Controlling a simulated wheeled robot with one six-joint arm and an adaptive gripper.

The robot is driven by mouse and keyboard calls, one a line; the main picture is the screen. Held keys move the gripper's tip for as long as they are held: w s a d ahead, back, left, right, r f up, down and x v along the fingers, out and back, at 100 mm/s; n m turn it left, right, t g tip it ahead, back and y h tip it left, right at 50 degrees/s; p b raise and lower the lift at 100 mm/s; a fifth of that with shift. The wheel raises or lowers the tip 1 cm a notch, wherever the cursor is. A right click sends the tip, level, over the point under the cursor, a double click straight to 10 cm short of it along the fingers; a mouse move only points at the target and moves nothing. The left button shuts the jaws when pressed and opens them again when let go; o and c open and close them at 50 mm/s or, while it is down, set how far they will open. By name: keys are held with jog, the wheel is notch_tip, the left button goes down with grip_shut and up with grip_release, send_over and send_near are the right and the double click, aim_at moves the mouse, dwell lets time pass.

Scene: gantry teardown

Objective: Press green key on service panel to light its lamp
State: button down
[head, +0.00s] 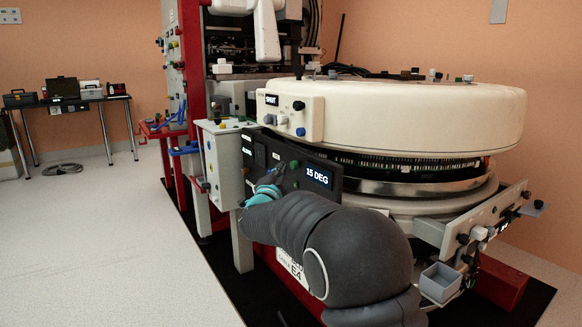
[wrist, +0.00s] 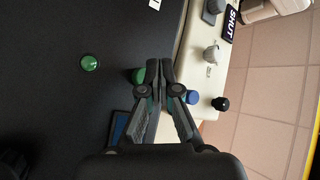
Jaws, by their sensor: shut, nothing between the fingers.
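The black service panel (head: 257,150) sits below the white drum, with a lit "15 DEG" display (head: 318,175). In the wrist view a round bright green piece (wrist: 89,62) shows on the black face, apart from my fingers. A darker green knob (wrist: 138,75) stands just left of my fingertips, partly hidden by a finger. I cannot tell for sure which is the key and which the lamp, nor whether a lamp is lit. My gripper (wrist: 160,70) is shut and empty in front of the panel. In the head view my arm partly hides the panel's lower part.
The white drum (head: 400,115) overhangs the panel, its "SHUT" box (head: 290,117) bearing several knobs. A blue knob (wrist: 192,97) and a black knob (wrist: 221,104) lie right of my fingers. A grey control box (head: 220,160) stands left; the left floor is clear.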

dwell(0.4)
jog(key=shift+w+d+b, duration=0.25)
jog(key=shift+d+b, duration=0.1)
jog(key=shift+d, duration=0.05)
jog(key=shift+w+d, duration=0.3)
jog(key=shift+d, duration=0.1)
dwell(0.8)
jog(key=shift+s+a, duration=0.1)
jog(key=shift+s+a+b, duration=0.35)
jog(key=shift+s+a, duration=0.1)
jog(key=shift+a, duration=0.25)
jog(key=s+a, duration=0.3)
jog(key=a, duration=0.2)
jog(key=shift+s+b, duration=0.2)
jog(key=shift+b, duration=0.1)
dwell(0.3)
dwell(0.4)
